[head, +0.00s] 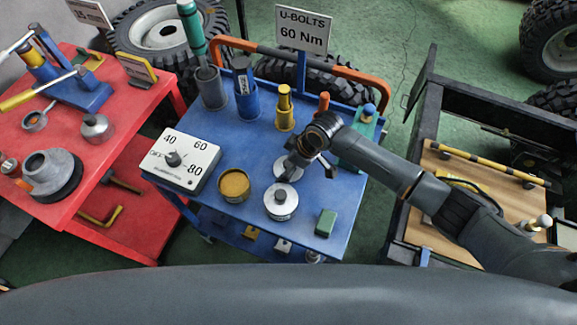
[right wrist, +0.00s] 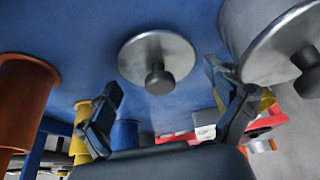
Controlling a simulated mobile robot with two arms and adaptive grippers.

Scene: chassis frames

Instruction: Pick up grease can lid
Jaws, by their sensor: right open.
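A flat round silver lid (head: 283,170) with a dark knob lies on the blue cart top, partly hidden by my right gripper (head: 304,160) in the head view. In the right wrist view the lid (right wrist: 135,60) shows whole, its dark knob (right wrist: 159,80) pointing toward my gripper. My right gripper (right wrist: 165,82) is open, its fingers to either side of the knob and apart from it, holding nothing. An open can of yellow-brown grease (head: 234,184) stands left of the lid. My left gripper is not in view.
A silver can with a knobbed top (head: 281,204) stands close beside the lid. A dial box (head: 183,160), a green block (head: 326,222), a yellow post (head: 284,110) and blue holders (head: 246,95) share the cart. A red cart (head: 120,150) stands left.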

